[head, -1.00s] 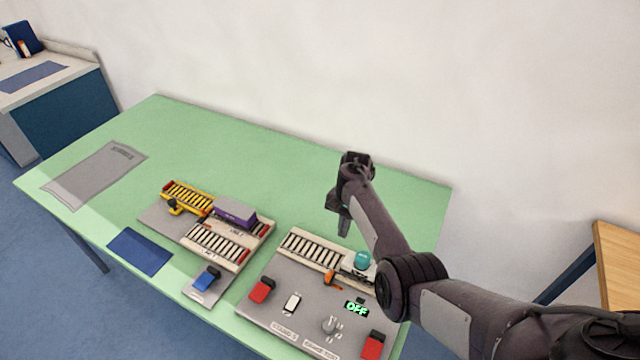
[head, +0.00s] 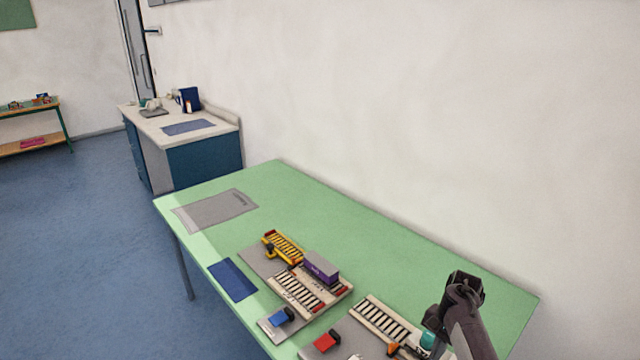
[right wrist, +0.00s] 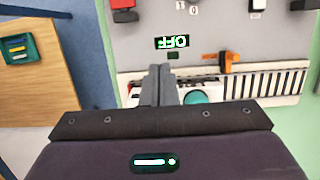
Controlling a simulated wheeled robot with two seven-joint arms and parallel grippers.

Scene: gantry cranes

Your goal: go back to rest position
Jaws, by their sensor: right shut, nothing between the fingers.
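My right gripper (head: 436,318) is at the lower right of the head view, in front of the right-hand crane board. It is shut and empty; its closed fingers also show in the right wrist view (right wrist: 159,85). The grey board (right wrist: 210,35) below it carries a lit display reading OFF (right wrist: 172,42), an orange lever (right wrist: 222,58) and a white roller track (head: 382,318). A teal dome (head: 427,340) is beside the gripper and partly hidden in the wrist view. A purple container (head: 321,267) sits on the left board's tracks. My left gripper is not seen.
The green table (head: 370,240) has free room along its back. A grey sheet (head: 215,209) and a blue mat (head: 233,280) lie toward its left. A cabinet (head: 205,160) stands beyond the left end. A wooden surface (right wrist: 40,70) shows in the wrist view.

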